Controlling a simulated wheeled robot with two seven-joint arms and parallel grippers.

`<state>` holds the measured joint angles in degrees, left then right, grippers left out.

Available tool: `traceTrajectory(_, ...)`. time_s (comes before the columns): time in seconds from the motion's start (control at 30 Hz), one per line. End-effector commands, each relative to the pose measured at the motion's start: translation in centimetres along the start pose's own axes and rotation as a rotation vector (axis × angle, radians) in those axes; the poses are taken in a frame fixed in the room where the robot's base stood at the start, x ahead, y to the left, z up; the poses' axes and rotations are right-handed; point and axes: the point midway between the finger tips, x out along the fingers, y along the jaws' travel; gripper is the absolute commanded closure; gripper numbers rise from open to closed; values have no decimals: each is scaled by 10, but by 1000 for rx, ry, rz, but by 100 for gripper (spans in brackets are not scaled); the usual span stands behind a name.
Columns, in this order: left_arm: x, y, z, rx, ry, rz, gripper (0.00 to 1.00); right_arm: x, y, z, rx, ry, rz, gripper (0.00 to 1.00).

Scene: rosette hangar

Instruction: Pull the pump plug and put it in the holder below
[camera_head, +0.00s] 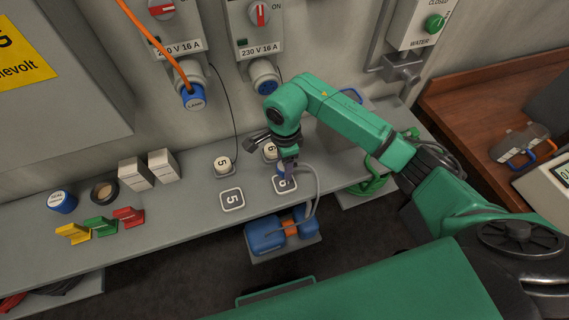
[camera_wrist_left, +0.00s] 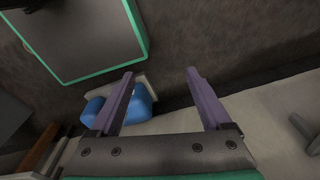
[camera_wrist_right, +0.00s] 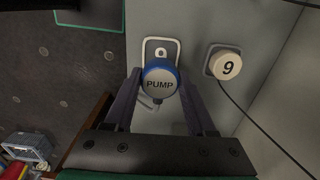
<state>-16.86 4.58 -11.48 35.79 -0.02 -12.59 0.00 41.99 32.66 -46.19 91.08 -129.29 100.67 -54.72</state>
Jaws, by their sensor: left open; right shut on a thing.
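The pump plug (camera_wrist_right: 161,80), with a blue rim and a grey face marked PUMP, is between the fingers of my right gripper (camera_head: 287,178). The fingers are shut on it. In the right wrist view it overlaps the white-framed holder plate (camera_wrist_right: 160,43); I cannot tell whether it touches. In the head view the plug is mostly hidden by the gripper, above the number 6 plate (camera_head: 284,186) on the shelf. The right wall socket (camera_head: 264,78) has no plug in it. My left gripper (camera_wrist_left: 160,82) is open and empty, outside the head view.
A cream cap (camera_head: 270,150) on a cord stands behind the right plate. A second cap (camera_head: 222,164) stands behind the number 5 plate (camera_head: 232,199). The LAMP plug (camera_head: 194,97) hangs in the left socket. A blue pump (camera_head: 265,235) sits below the shelf edge. Boxes and clips stand left.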

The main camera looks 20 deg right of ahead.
Motion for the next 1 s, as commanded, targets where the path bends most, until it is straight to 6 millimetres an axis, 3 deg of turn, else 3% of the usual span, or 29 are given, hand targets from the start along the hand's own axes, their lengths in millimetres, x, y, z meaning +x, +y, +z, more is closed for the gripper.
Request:
traceTrajectory(0.23, 8, 0, 2, -1, -1, 0, 19, 12, 0, 0, 0, -1, 1, 100)
traceTrajectory(0.6, 34, 3, 19, -1, -26, 3, 19, 54, 0, 0, 0, -1, 1, 100)
traceTrajectory(1.0, 36, 2, 7, -1, -5, 1, 19, 58, 0, 0, 0, 0, -1, 100)
